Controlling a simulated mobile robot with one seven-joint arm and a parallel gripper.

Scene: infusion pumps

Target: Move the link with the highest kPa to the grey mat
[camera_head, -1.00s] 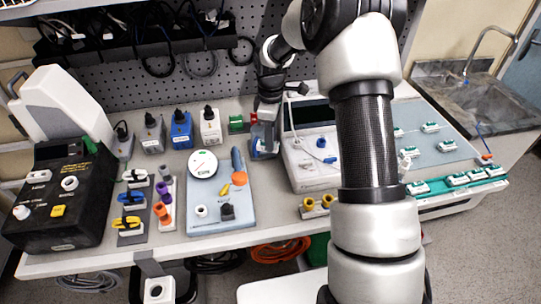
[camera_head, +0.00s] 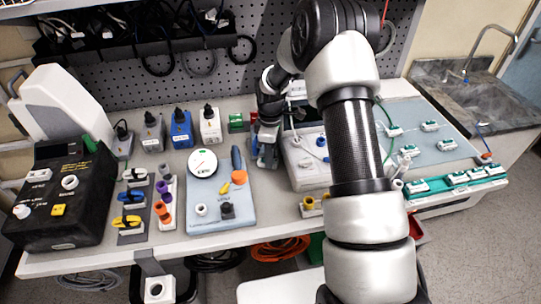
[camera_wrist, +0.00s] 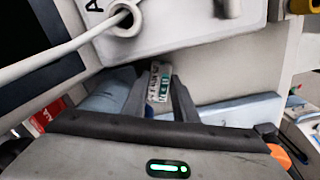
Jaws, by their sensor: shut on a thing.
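My gripper (camera_head: 265,158) is low over the bench, between the pale blue board with a dial (camera_head: 203,185) and the white pump (camera_head: 300,165). In the wrist view its fingers (camera_wrist: 158,98) are shut on a small white and green labelled piece (camera_wrist: 159,82), which looks like a link; its print is not readable. A grey mat (camera_head: 405,108) lies at the far right with several white and teal links, such as this link (camera_head: 430,126). More links (camera_head: 460,178) sit in a row along the front right edge. No kPa values can be read.
A black box (camera_head: 65,205) stands at the left. Coloured clips (camera_head: 131,197) and several plug blocks, including a blue one (camera_head: 181,130), stand between it and the gripper. A pegboard (camera_head: 215,75) is behind. The pump stands between gripper and mat.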

